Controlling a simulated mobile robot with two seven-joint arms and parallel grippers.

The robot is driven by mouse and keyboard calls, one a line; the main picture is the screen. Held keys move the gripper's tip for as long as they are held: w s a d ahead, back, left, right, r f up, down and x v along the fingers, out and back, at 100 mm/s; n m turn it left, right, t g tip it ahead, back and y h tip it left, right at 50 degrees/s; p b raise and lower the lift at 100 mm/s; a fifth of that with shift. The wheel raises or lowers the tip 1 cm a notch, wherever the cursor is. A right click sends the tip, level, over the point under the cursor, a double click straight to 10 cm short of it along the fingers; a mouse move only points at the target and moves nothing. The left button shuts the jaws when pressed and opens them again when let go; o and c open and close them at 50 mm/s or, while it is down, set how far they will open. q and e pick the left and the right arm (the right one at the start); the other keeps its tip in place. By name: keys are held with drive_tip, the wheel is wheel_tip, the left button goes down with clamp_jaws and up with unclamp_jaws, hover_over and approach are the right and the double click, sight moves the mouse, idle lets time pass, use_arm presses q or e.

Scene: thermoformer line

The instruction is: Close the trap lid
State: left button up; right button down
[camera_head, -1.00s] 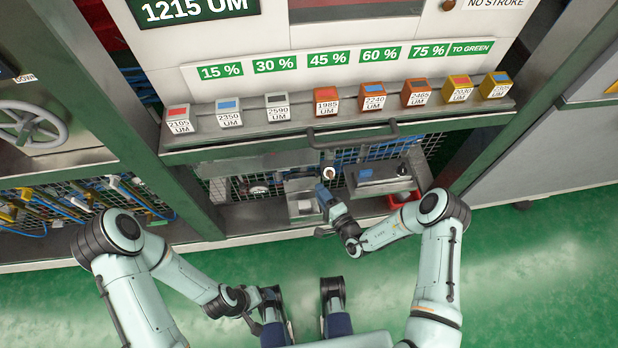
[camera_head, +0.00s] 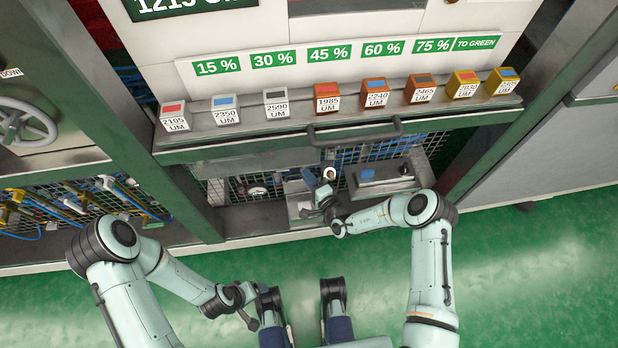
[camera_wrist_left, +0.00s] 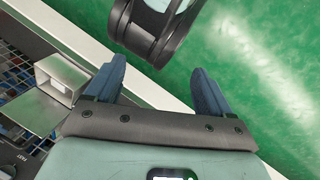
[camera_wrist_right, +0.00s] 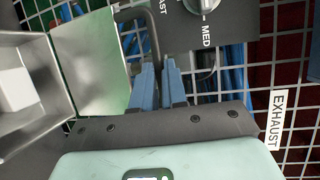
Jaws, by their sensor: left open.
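The trap is a small open-topped metal box (camera_wrist_right: 18,85) at the left of the right wrist view; it also shows low in the machine in the head view (camera_head: 300,207). Its lid (camera_wrist_right: 88,62) is a flat metal plate standing open beside the box. A dark bent bar, the handle (camera_wrist_right: 136,12), runs along the lid's edge. My right gripper (camera_wrist_right: 157,66) has its blue fingers close together around the bar's lower end, which they partly hide. In the head view the right gripper (camera_head: 318,185) is at the trap. My left gripper (camera_wrist_left: 160,78) is open and empty, away from the trap.
Wire mesh (camera_wrist_right: 285,60) and a knob (camera_wrist_right: 203,5) are close to the right gripper. A shelf of labelled coloured blocks (camera_head: 340,118) and a machine handle bar (camera_head: 355,135) overhang the trap. The green floor (camera_head: 520,270) in front is clear.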

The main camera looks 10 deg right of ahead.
drive_tip(key=shift+s, duration=0.15)
use_arm(q)
drive_tip(key=shift+w+a+f+t+b, duration=0.3)
drive_tip(key=shift+w+f+b, duration=0.2)
drive_tip(key=shift+w, duration=0.2)
drive_tip(key=shift+w+a+f+t+b, duration=0.2)
drive_tip(key=shift+w+a+f+b, duration=0.25)
drive_tip(key=shift+w, duration=0.2)
use_arm(e)
drive_tip(key=s+f+n+t+y, duration=0.2)
drive_tip(key=s+f+t, duration=0.2)
drive_tip(key=s, duration=0.4)
drive_tip(key=shift+f+t, duration=0.25)
drive_tip(key=shift+t, duration=0.15)
drive_tip(key=shift+s+d+f, duration=0.1)
drive_tip(key=c, duration=1.2)
unclamp_jaws()
drive_tip(key=shift+o, duration=0.2)
use_arm(q)
drive_tip(key=shift+s+d+r+g+p, duration=0.15)
drive_tip(key=shift+s+d+r+p, duration=0.15)
drive_tip(key=shift+s, duration=0.15)
drive_tip(key=shift+s+d+r+g+p, duration=0.15)
drive_tip(key=shift+s+d+r+p, duration=0.1)
drive_tip(key=shift+s, duration=0.15)
use_arm(e)
drive_tip(key=v, duration=0.7)
